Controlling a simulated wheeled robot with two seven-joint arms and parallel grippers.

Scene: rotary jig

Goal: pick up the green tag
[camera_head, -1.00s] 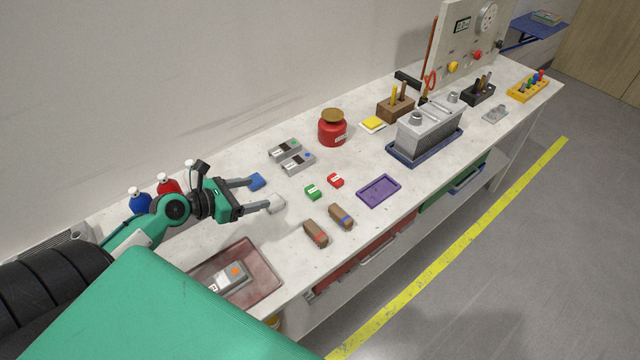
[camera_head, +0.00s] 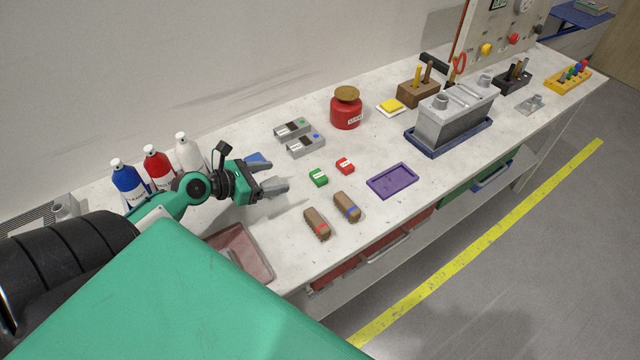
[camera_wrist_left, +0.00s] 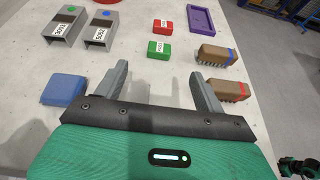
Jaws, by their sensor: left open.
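The green tag (camera_head: 318,177) lies on the pale workbench with a white label on its top. My left gripper (camera_head: 276,176) is open and empty, to the left of the tag in the head view. In the left wrist view the green tag (camera_wrist_left: 159,49) lies beyond the fingertips, roughly in line with the gap between the two fingers (camera_wrist_left: 159,74). The fingers do not touch it.
A red tag (camera_head: 345,166) lies close to the green one. Two brown brushes (camera_head: 317,224), a purple tray (camera_head: 392,181), two grey boxes (camera_head: 305,145) and a blue block (camera_wrist_left: 64,90) lie around. Several bottles (camera_head: 158,167) stand behind my left arm.

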